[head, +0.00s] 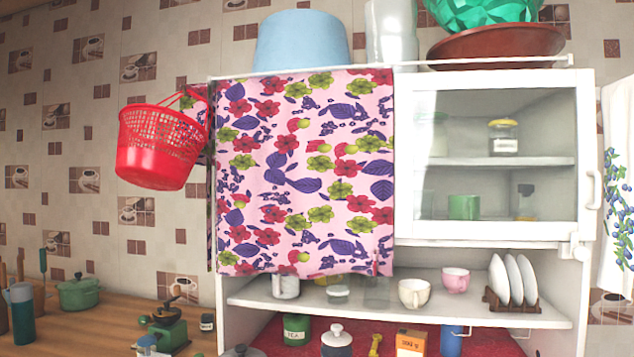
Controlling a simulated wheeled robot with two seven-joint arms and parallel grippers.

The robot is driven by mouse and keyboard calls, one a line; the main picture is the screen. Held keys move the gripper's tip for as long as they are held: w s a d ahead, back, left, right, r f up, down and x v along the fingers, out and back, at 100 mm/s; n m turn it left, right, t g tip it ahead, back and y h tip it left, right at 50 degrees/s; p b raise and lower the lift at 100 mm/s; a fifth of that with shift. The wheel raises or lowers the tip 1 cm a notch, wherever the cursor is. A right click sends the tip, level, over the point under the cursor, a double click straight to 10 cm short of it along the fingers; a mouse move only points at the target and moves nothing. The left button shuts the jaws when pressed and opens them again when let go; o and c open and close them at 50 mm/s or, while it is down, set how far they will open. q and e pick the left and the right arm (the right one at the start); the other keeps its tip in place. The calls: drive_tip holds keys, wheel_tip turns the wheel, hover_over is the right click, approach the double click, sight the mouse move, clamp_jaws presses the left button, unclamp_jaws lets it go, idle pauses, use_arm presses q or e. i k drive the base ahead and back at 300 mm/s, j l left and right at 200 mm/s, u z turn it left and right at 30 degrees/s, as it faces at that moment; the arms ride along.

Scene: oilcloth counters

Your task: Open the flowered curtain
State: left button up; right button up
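The flowered curtain (305,175) is pink with red, green and purple flowers. It hangs from a thin rod (480,66) along the top of the white cabinet and covers the cabinet's left half. Its right edge meets the glass door (500,160), and its lower edge hangs over the front of the open shelf. What is behind the curtain is hidden. Neither of my grippers shows in the head view.
A red basket (158,148) hangs at the curtain's left. A blue container (302,40) and a brown bowl (497,47) stand on top. Cups (414,292) and a plate rack (512,302) stand on the shelf below. A coffee grinder (170,328) stands on the wooden counter.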

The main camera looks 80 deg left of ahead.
sight(305, 165)
drive_tip(key=u, duration=2.8)
